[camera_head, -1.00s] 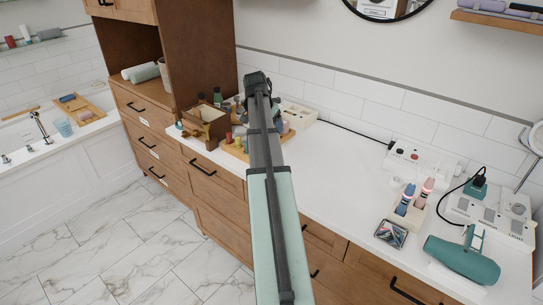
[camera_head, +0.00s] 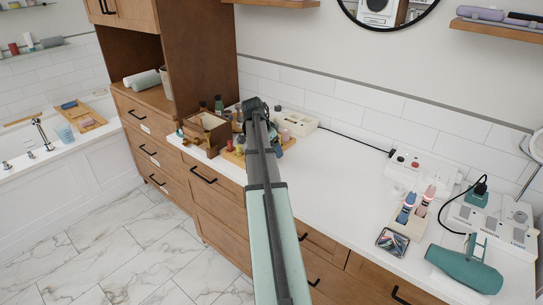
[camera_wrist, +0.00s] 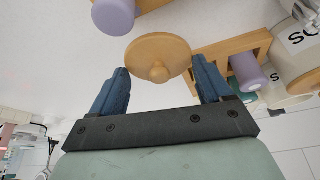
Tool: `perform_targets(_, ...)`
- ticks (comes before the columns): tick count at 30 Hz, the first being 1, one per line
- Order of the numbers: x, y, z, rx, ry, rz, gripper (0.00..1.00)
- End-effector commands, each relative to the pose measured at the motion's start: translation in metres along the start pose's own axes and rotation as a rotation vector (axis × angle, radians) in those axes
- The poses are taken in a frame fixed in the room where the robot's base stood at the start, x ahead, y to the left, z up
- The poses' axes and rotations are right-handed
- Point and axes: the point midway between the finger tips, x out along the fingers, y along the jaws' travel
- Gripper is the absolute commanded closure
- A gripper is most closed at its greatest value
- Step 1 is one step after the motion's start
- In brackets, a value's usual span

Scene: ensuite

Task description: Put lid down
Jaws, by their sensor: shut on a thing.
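A round, light wooden lid (camera_wrist: 150,48) with a small knob shows in the wrist view between the two blue fingers of my gripper (camera_wrist: 160,68). My gripper is shut on the lid, the fingers at its two sides and the knob towards the wrist camera. In the head view the end of my arm (camera_head: 256,104) is over the back left of the white counter, by the group of small bottles. My arm hides the lid and fingers there.
In the wrist view, a wooden holder (camera_wrist: 235,48), lavender cylinders (camera_wrist: 113,14) and lettered jars (camera_wrist: 300,42) are close to the lid. A wooden box (camera_head: 205,133) stands left of my arm. The counter's middle (camera_head: 335,165) is clear; a teal hair dryer (camera_head: 465,268) lies at right.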

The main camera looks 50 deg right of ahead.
Motion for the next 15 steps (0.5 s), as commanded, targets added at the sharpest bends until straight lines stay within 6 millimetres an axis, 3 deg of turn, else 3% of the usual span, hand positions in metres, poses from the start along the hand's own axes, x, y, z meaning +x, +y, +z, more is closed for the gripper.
perform_targets(9,0.030,0.001,0.013,-0.001,-0.001,0.002,0.50)
perform_targets(15,0.033,0.000,0.014,-0.001,0.000,0.000,0.50)
